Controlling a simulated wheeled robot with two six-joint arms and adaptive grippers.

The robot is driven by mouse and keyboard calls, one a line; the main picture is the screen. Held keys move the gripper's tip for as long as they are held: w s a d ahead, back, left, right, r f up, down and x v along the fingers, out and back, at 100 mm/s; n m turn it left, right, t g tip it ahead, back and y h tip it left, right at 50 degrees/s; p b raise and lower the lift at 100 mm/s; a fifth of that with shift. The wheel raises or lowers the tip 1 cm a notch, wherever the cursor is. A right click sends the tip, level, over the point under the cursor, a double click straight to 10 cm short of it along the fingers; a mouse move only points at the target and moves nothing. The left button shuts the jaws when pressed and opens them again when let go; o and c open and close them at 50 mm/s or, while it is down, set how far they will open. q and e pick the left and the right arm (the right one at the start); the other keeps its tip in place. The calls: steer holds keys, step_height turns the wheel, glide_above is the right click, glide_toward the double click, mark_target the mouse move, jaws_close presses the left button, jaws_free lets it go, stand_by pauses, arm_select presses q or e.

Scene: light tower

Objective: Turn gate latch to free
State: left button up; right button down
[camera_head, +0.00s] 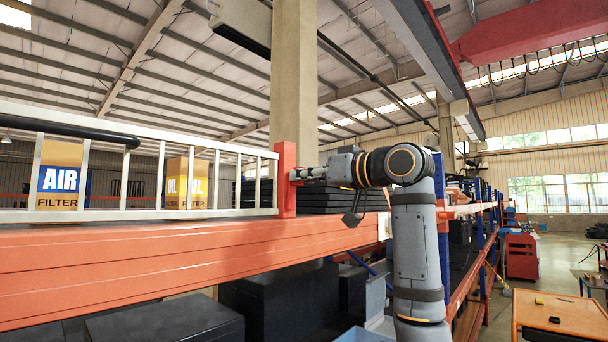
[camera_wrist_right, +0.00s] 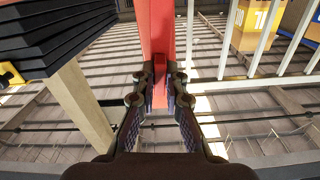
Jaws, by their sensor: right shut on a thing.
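A white barred gate (camera_head: 220,212) stands on the orange shelf beam in the head view, its right end at a red post (camera_head: 286,165). The red post also shows in the right wrist view (camera_wrist_right: 157,28). A small red latch piece (camera_wrist_right: 160,105) is in front of the post there. My right gripper (camera_head: 300,174) reaches the post from the right. In the right wrist view its fingers (camera_wrist_right: 160,95) lie on both sides of the latch piece, shut on it. The latch's exact angle is hard to tell. My left gripper is not in view.
An air filter box (camera_head: 58,180) and an oil filter box (camera_head: 186,183) stand behind the gate. A stack of black trays (camera_head: 335,200) sits just right of the post. The orange beam (camera_head: 150,262) runs below. Free floor lies at the far right.

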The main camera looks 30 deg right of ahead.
steer(key=shift+f+n, duration=0.1)
steer(key=shift+n, duration=0.5)
steer(key=c, duration=1.4)
jaws_free()
steer(key=shift+s, duration=0.1)
steer(key=v, duration=1.2)
